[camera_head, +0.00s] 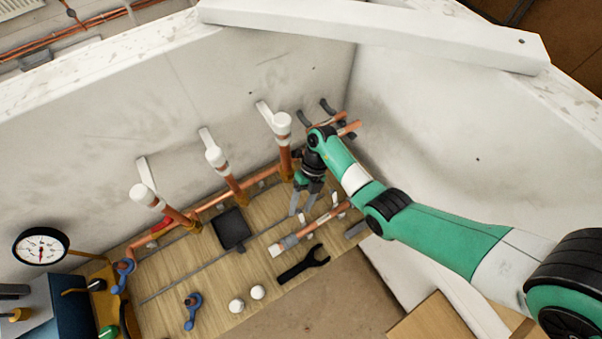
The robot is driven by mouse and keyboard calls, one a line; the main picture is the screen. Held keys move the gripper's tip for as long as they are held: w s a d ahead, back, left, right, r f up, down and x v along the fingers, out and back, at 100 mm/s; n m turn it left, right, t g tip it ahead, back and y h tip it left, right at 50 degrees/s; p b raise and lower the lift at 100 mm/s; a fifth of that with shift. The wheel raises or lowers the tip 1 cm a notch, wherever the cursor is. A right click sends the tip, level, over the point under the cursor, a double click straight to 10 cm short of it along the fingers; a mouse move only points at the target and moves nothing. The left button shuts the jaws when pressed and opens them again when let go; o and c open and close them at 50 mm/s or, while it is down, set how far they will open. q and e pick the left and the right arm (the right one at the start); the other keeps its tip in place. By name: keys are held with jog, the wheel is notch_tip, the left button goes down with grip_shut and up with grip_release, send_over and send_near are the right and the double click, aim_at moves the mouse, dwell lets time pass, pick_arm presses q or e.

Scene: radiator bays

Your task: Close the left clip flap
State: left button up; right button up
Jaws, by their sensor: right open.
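Two dark grey curved flaps stand up at the back wall near the corner, beside copper pipe ends (350,127); the left one (304,117) and the right one (327,105) both look raised. Two small white pieces also stand by the short copper pipe on the bench, a left one (303,221) and a right one (335,199). I cannot tell for certain which pair the clip flaps are. My right gripper (302,210) points down, open and empty, its fingertips close to the left white piece; contact is unclear. My left gripper is out of view.
Upright copper pipes with white caps (214,157) line the back wall. A dark square block (231,229), a black wrench (304,264), two white knobs (257,292) and a blue valve handle (193,309) lie on the wooden bench (185,268). A gauge (40,247) stands left.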

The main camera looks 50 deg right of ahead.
grip_shut()
dwell(0.4)
